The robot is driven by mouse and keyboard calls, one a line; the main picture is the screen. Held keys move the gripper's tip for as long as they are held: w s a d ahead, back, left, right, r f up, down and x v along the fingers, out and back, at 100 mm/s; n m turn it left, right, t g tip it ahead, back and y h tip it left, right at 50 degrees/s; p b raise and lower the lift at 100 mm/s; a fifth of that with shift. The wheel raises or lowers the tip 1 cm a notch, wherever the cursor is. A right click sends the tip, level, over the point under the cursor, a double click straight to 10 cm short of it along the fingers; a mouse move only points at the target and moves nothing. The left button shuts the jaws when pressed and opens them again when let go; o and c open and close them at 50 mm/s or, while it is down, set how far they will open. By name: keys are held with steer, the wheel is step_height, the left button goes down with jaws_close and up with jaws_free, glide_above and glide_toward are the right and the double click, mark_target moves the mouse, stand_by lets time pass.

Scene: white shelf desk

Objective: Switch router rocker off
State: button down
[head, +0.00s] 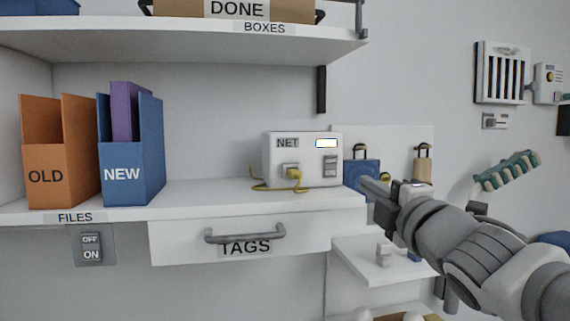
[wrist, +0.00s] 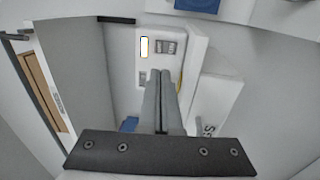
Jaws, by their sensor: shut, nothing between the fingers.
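The router (head: 309,155) is a white box labelled NET on the white desk shelf, with a lit display window at its upper right. Its rocker (head: 330,166) is a small grey switch below that window. A yellow cable (head: 294,178) is plugged into its front. In the wrist view the router (wrist: 146,62) shows turned on its side, beyond my fingers. My gripper (head: 364,182) is shut and empty, to the right of the router and apart from it; it also shows in the wrist view (wrist: 158,74). I cannot tell the rocker's position.
The OLD (head: 45,178) and NEW (head: 130,178) file holders stand at left. A TAGS drawer (head: 240,241) is below. An upper shelf (head: 180,45) overhangs.

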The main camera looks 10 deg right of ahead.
mark_target(332, 160)
stand_by(0.3)
steer(key=w+p, duration=0.1)
steer(key=w, duration=0.3)
steer(key=w+r, duration=0.1)
steer(key=w, duration=0.4)
steer(key=w+p, duration=0.1)
steer(key=w, duration=0.4)
steer(key=shift+r+p, duration=0.3)
steer(key=shift+r, duration=0.05)
steer(key=shift+r, duration=0.1)
steer(key=shift+w+r+g+p, duration=0.1)
steer(key=shift+r+g+p, duration=0.25)
steer(key=shift+p, duration=0.75)
steer(key=shift+f, duration=0.3)
steer(key=shift+b, duration=0.4)
